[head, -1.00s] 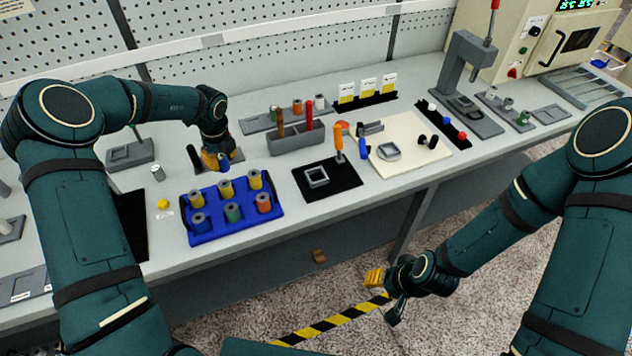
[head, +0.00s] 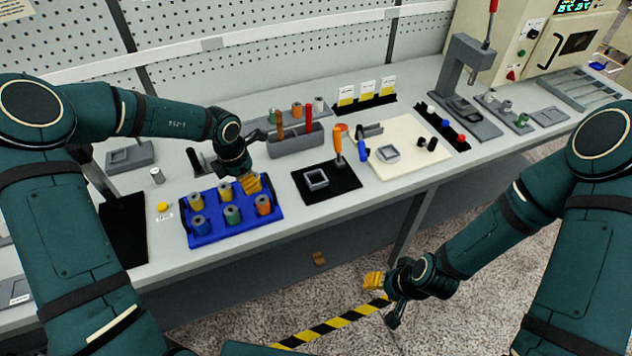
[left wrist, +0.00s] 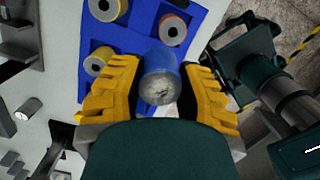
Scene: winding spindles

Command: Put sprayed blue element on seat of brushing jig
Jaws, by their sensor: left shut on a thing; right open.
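My left gripper (head: 248,184) is over the back right part of a blue tray. In the left wrist view its yellow fingers (left wrist: 160,92) are shut on a blue cylindrical element (left wrist: 161,72) with a speckled grey end face. The element is hidden behind the gripper in the head view. A grey square frame (head: 316,178) sits on a black mat to the right of the tray, with an orange-handled tool (head: 338,138) upright behind it. I cannot tell for certain which fixture is the brushing jig. My right gripper (head: 382,290) is open and empty, away from the bench.
The blue tray (head: 205,240) holds several upright coloured spools. A grey tool box (head: 296,143) stands behind. A grey press (head: 468,75) stands further right. The bench front edge is clear.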

